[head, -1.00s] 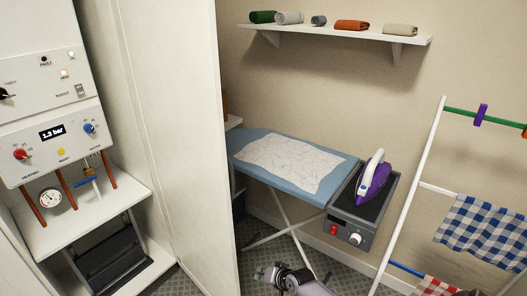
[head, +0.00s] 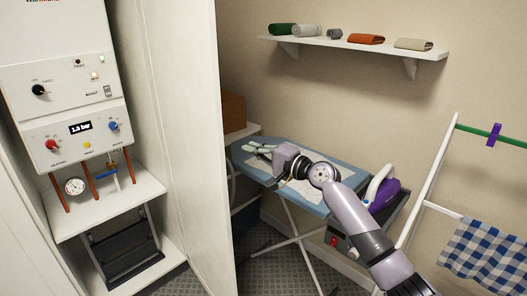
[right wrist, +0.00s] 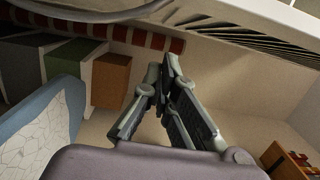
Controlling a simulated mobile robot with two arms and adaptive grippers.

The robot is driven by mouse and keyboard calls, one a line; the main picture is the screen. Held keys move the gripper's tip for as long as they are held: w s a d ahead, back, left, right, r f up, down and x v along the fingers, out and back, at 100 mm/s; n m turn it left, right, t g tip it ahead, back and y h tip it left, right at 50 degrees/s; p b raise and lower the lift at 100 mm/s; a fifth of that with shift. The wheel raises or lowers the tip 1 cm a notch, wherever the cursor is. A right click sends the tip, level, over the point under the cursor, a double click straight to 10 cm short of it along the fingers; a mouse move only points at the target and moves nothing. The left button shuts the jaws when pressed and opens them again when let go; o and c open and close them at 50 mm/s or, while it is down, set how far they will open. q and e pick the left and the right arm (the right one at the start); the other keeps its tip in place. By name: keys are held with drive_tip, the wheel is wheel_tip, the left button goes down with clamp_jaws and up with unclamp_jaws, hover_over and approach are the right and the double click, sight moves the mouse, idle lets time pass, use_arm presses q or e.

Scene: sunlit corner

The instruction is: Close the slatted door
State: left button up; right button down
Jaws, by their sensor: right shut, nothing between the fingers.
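A tall white panel (head: 192,130) stands between the boiler cupboard and the ironing board in the head view, and looks like the door standing open. No slats show on this face. In the right wrist view, a white surface with dark slats (right wrist: 262,42) crosses the top right. My right gripper (head: 254,149) is shut and empty, to the right of the panel's edge and over the ironing board. In the right wrist view its fingers (right wrist: 166,82) come together below the slatted surface, with a gap that I cannot judge. My left gripper is not in view.
The boiler (head: 75,125) hangs in the cupboard. A shelf (head: 355,42) with rolled cloths is on the back wall, a drying rack (head: 430,180) at right. A brown box (head: 233,112) sits behind the panel.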

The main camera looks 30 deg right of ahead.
drive_tip(key=w+a+p, duration=0.2)
drive_tip(key=a+p, duration=0.1)
drive_tip(key=a, duration=0.2)
drive_tip(key=shift+w+a, duration=0.3)
drive_tip(key=shift+a, duration=0.05)
drive_tip(key=shift+f, duration=0.1)
